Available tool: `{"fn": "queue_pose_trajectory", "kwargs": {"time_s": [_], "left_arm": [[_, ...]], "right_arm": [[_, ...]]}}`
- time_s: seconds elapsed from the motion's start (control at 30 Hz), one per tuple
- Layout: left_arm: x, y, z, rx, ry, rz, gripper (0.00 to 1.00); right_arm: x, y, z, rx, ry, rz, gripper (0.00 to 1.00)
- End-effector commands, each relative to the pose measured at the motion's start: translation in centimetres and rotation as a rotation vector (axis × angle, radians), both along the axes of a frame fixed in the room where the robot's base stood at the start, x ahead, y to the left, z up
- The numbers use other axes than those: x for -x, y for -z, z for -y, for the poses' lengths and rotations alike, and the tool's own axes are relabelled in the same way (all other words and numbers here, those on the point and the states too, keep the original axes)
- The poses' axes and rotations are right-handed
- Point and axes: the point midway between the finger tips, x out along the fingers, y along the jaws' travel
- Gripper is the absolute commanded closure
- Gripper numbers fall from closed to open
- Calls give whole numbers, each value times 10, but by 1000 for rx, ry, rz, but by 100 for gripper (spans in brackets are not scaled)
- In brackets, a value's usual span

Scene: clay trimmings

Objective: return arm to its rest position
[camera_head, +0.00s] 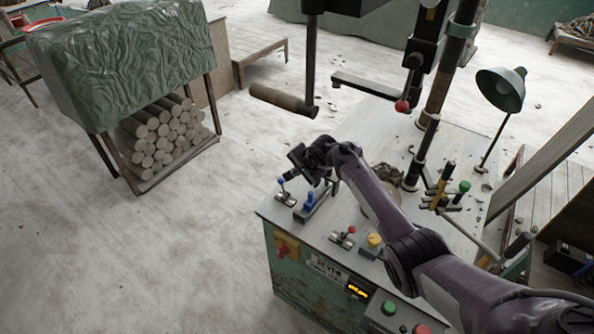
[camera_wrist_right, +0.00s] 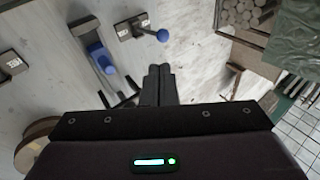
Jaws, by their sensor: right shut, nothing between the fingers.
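My right arm (camera_head: 390,215) reaches in from the lower right, over the grey-topped machine table (camera_head: 325,232). Its dark gripper (camera_head: 296,172) hangs above the table's left edge, near a blue-knobbed switch (camera_head: 286,195) and a blue-topped holder (camera_head: 309,200). In the wrist view the two black fingers of the right gripper (camera_wrist_right: 158,72) are pressed together with nothing between them. My left gripper shows in neither view.
A black post and bracket (camera_head: 432,95) rise behind the arm. A yellow knob (camera_head: 374,239), a red-knobbed lever (camera_head: 345,237) and a green lamp (camera_head: 501,89) stand nearby. A covered log rack (camera_head: 115,165) is left; floor between is open.

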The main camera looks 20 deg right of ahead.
Motion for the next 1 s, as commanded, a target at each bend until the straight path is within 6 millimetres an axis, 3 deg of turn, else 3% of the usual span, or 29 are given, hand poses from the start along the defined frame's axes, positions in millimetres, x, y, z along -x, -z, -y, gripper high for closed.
{"fn": "queue_pose_trajectory", "kwargs": {"time_s": [0.27, 0.37, 0.47, 0.7, 0.9, 1.0], "left_arm": [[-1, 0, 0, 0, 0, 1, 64], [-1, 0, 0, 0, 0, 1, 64], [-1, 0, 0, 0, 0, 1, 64], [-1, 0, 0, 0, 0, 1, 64], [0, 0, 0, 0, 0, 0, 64], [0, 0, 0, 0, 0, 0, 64]], "right_arm": [[2, 1, 0, 6, -6, 0, 100], [13, 9, -2, 48, -44, 3, 100], [39, 21, -4, 140, -129, 7, 100], [144, 32, -10, 408, -420, -8, 100], [243, 10, -12, 560, -663, -45, 100], [280, -5, -12, 600, -756, -61, 100]]}}
